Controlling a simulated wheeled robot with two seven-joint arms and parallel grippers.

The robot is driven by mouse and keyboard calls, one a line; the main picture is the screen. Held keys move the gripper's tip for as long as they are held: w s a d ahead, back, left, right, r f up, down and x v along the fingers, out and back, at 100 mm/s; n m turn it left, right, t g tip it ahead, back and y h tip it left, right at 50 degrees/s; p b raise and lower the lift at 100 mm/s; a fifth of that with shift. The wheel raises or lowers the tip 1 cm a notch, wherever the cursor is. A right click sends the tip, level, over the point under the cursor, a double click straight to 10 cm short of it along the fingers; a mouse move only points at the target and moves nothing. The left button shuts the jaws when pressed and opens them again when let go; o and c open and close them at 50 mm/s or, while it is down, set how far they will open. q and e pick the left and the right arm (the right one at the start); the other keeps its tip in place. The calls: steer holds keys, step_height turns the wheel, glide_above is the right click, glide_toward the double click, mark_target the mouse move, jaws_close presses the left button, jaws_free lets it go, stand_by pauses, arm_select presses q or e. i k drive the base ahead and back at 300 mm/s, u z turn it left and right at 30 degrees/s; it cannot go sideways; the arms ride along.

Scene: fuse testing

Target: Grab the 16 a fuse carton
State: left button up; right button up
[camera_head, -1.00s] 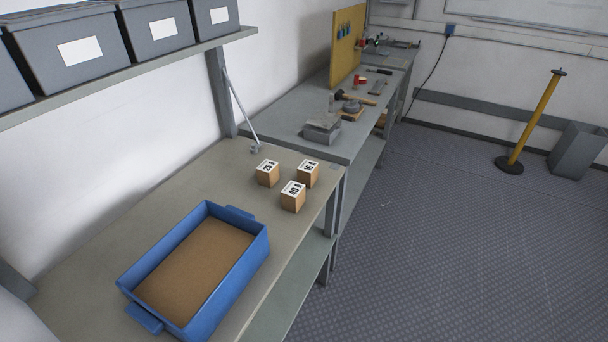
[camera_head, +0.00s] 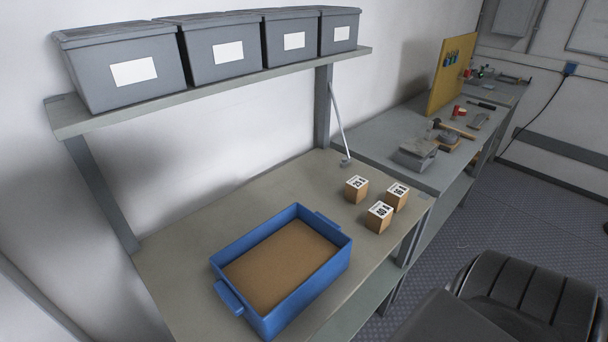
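Three small brown cartons with white printed tops stand close together on the near bench's right part, behind the blue tray. The right one appears to read 16 A, so I take it as the 16 A fuse carton (camera_head: 397,198). The left carton (camera_head: 356,190) seems to read 25 A, and the front carton (camera_head: 379,218) seems to read 40 A. The print is small. All three are upright, with narrow gaps between them. Neither of my grippers is in view, and nothing touches the cartons.
A blue tray (camera_head: 335,262) with a brown bottom stands in front of the cartons. Grey bins (camera_head: 219,55) line the shelf (camera_head: 225,92) above. The cartons are near the bench's right edge. A farther bench (camera_head: 385,150) holds tools. A dark ribbed shape at the lower right hides some floor.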

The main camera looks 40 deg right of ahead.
mark_target(396, 196)
steer(key=u, duration=0.75)
steer(key=k, duration=0.25)
steer(key=z, duration=2.9)
